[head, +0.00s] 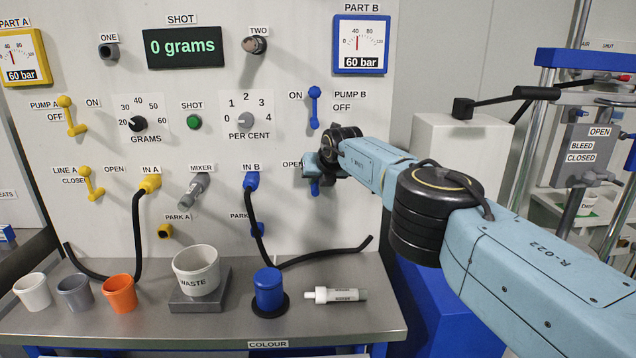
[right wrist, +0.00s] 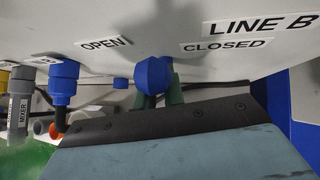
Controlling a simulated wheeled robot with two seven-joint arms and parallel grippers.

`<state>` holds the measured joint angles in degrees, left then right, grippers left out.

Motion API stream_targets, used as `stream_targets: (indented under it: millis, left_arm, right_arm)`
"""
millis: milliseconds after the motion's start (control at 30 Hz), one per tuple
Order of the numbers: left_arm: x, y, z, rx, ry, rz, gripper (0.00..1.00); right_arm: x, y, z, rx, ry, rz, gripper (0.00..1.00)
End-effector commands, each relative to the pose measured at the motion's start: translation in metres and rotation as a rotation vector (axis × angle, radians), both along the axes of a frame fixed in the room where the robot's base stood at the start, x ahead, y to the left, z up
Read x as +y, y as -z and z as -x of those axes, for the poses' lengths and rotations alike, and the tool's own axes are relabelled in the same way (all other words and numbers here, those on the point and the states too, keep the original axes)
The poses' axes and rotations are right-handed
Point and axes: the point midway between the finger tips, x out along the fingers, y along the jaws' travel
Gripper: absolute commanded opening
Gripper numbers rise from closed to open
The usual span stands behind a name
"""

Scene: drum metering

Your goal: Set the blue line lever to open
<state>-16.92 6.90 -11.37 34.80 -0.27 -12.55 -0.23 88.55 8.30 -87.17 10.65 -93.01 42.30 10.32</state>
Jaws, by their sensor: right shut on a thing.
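The blue line B lever (head: 314,187) is on the right part of the panel. In the head view only its lower end shows, pointing down; my gripper hides the rest. In the right wrist view its blue knob (right wrist: 153,76) shows between the OPEN label (right wrist: 104,43) and the CLOSED label (right wrist: 227,45). My right gripper (head: 316,166) is at the lever, and its fingers (right wrist: 172,92) are shut on it. The lever's exact setting is hard to tell. My left gripper is not in view.
The blue pump B lever (head: 314,108) is just above my right gripper. The blue IN B fitting (head: 251,181) with its black hose (head: 262,235) is to the left. Cups, a blue pot (head: 268,290) and a white tube (head: 335,295) stand or lie on the bench below.

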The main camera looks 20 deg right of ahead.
Motion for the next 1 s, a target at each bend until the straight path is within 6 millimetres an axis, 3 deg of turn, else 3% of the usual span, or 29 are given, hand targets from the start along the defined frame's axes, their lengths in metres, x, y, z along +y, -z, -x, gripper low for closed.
stream_targets:
  millis: [233,700,733,867,1000]
  left_arm:
    - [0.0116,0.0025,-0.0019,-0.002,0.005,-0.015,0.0]
    - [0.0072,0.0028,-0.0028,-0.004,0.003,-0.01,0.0]
    - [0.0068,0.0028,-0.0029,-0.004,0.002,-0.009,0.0]
    - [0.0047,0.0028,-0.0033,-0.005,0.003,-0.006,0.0]
    - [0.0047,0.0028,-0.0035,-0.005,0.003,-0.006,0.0]
  right_arm:
    - [0.0044,-0.0039,-0.0013,-0.008,-0.004,0.008,0.0]
    - [0.0029,-0.0046,-0.0013,-0.008,-0.002,0.01,0.0]
    - [0.0028,-0.0045,-0.0013,-0.008,-0.002,0.01,0.14]
    - [0.0015,-0.0041,-0.001,-0.006,0.0,0.01,0.31]
    - [0.0003,-0.0027,-0.0006,-0.003,0.001,0.012,0.32]
